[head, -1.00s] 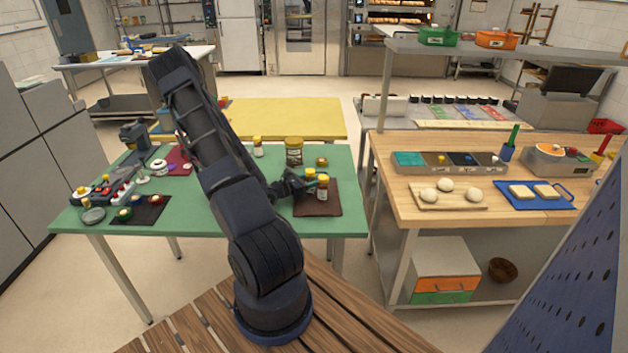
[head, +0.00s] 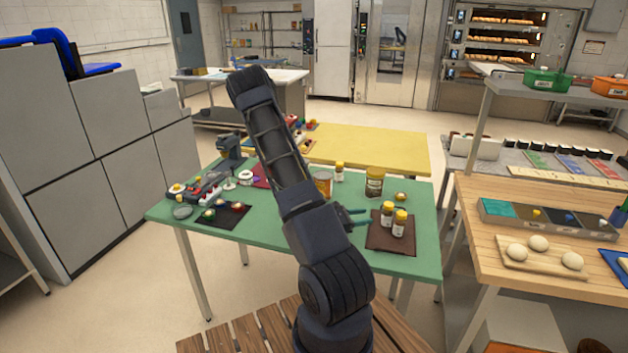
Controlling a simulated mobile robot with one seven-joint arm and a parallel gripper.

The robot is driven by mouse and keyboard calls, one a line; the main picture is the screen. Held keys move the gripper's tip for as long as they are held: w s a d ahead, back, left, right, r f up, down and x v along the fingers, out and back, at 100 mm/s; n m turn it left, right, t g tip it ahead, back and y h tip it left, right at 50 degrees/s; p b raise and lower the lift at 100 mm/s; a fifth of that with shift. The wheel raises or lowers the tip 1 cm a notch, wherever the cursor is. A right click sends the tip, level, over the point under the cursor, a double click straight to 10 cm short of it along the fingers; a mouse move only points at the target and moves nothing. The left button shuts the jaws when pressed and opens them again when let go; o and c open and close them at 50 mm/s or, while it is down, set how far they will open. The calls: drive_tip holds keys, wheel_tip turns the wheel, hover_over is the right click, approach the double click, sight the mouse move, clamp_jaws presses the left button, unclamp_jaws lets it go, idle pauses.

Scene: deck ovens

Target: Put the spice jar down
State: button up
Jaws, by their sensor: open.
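Two small white jars with yellow lids stand upright on a brown mat (head: 385,240) on the green table. One jar (head: 387,213) is behind and a little left, and the other jar (head: 399,224) is nearer. I cannot tell which of them is the task's spice jar. My gripper (head: 364,218) is open and empty, just left of the jars and pointing toward them. It appears apart from both. A third small jar with a yellow lid (head: 339,173) stands farther back.
A larger jar (head: 374,183) and a can (head: 322,184) stand behind my gripper on the green table (head: 290,230). A small yellow item (head: 401,196) lies behind the mat. A dark mat (head: 222,216) with several small items is at the left. The table's front middle is clear.

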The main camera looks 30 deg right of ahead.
drive_tip(key=s+a+r+m+t+y, duration=0.3)
drive_tip(key=a+r+m+y, duration=0.2)
drive_tip(key=a+r, duration=0.6)
drive_tip(key=s+a+r+m+t+y, duration=0.3)
drive_tip(key=a+r+m+y, duration=0.2)
drive_tip(key=a+r, duration=0.6)
drive_tip(key=s+a+r+m+t+y, duration=0.3)
drive_tip(key=a+r+y, duration=0.4)
drive_tip(key=a+r, duration=0.3)
drive_tip(key=shift+s+a+r+m, duration=0.15)
drive_tip(key=shift+a+r+m, duration=0.25)
drive_tip(key=shift+r+m, duration=0.45)
drive_tip(key=shift+f, duration=0.15)
